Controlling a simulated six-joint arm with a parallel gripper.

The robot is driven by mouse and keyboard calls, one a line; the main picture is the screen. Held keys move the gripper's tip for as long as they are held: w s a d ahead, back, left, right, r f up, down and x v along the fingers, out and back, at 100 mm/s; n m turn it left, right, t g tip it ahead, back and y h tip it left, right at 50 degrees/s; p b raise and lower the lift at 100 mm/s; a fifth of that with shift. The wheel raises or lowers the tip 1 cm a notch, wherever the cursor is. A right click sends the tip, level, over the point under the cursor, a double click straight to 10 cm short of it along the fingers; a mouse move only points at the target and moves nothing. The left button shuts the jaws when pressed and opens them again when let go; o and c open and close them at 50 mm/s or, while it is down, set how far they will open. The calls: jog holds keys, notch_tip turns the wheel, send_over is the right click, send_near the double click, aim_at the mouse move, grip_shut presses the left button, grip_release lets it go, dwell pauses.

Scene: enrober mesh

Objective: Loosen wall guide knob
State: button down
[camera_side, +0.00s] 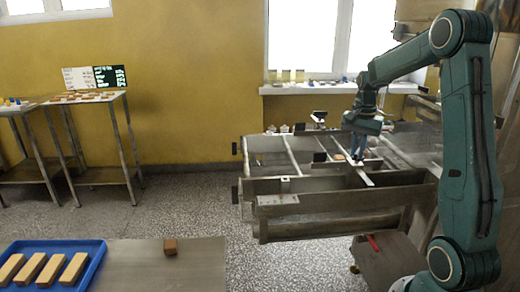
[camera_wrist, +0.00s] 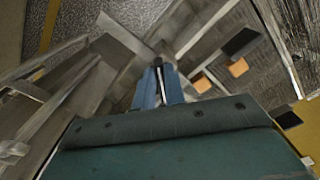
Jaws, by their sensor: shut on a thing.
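My gripper (camera_side: 357,158) reaches down into the steel machine frame (camera_side: 330,186) at the right of the side view. Its blue fingers (camera_wrist: 160,78) are close together in the wrist view. They are shut on a small dark piece, which I take to be the wall guide knob; the fingers hide most of it and its turn cannot be read. A flat metal bar (camera_side: 362,174) runs just beside and below the fingertips.
Rails and dark end plates (camera_side: 319,157) surround the gripper. A black plate (camera_wrist: 240,42) and two tan blocks (camera_wrist: 238,67) show in the wrist view. A blue tray (camera_side: 95,274) of bars and a brown block (camera_side: 170,246) are on the front table.

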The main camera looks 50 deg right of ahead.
jog(key=shift+s, duration=0.2)
jog(key=n, duration=0.3)
jog(key=shift+s+n, duration=0.2)
jog(key=shift+n, duration=0.2)
jog(key=shift+s+d+n, duration=0.1)
jog(key=shift+n, duration=0.7)
jog(key=shift+s+d+n, duration=0.1)
jog(key=shift+n, duration=0.7)
jog(key=c, duration=1.5)
grip_release()
jog(key=shift+w+r, duration=0.1)
notch_tip(320, 180, up, 14)
jog(key=shift+f, duration=0.15)
